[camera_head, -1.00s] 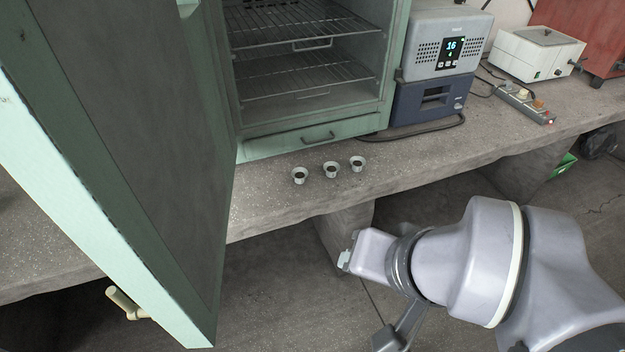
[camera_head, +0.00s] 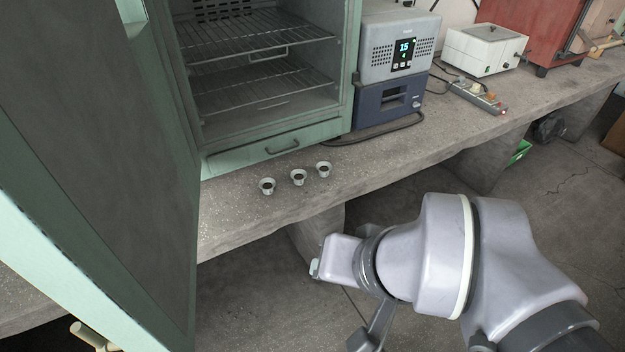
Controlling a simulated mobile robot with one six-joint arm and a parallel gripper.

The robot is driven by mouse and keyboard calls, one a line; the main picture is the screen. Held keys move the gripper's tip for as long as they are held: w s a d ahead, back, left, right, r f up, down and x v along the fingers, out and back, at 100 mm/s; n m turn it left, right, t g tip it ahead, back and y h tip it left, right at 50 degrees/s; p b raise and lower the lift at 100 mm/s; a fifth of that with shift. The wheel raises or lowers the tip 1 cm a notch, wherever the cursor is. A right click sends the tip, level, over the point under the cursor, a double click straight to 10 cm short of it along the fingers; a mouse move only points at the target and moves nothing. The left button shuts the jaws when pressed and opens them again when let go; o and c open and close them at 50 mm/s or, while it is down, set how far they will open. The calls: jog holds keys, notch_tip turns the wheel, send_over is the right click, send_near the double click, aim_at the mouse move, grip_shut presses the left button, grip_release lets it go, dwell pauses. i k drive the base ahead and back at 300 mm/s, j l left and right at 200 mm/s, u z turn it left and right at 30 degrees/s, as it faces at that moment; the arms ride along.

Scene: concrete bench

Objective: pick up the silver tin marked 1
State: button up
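Three small silver tins with dark contents stand in a slanting row on the concrete bench (camera_head: 375,165), in front of the green cabinet: a left tin (camera_head: 267,187), a middle tin (camera_head: 298,178) and a right tin (camera_head: 324,170). No marks can be read on them, so I cannot tell which is marked 1. My arm is in front of the bench at the lower right. The end of the arm shows below and right of the tins, apart from them. The gripper's fingers cannot be made out.
The open green cabinet (camera_head: 274,146) holds wire shelves; its door (camera_head: 100,130) swings out over the bench at left. A grey and blue device (camera_head: 392,103), a power strip (camera_head: 478,96) and a white box (camera_head: 485,50) stand to the right. Bench right of the tins is clear.

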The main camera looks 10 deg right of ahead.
aim_at(268, 185)
jog(key=i+l, duration=0.25)
jog(key=i, duration=0.2)
jog(key=i+l, duration=0.2)
jog(key=i, duration=0.25)
jog(key=i+l, duration=0.25)
jog(key=i, duration=0.2)
